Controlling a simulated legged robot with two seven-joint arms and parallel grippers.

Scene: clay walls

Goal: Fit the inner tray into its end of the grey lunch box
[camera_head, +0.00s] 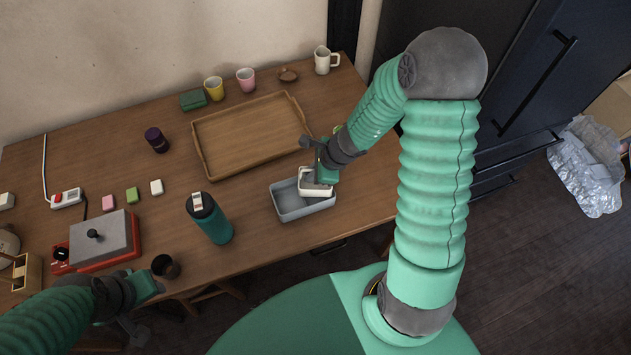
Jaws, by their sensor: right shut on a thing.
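The grey lunch box (290,212) is an open rectangular box near the table's front edge, right of the middle. The white inner tray (304,189) is at the box's right end; I cannot tell whether it rests inside or hangs just above the rim. My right gripper (318,178) is over that end and shut on the tray, hiding part of it. The box's left end looks empty. My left gripper (140,318) is low at the left, by the table's front edge, away from the box; its fingers are too unclear to judge.
A teal bottle (212,222) stands close left of the box. A wooden tray (250,134) lies behind it. A dark cup (166,266) and a red-and-grey appliance (103,240) are near my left arm. Mugs (323,60) stand along the back. Dark cabinets (500,80) are at right.

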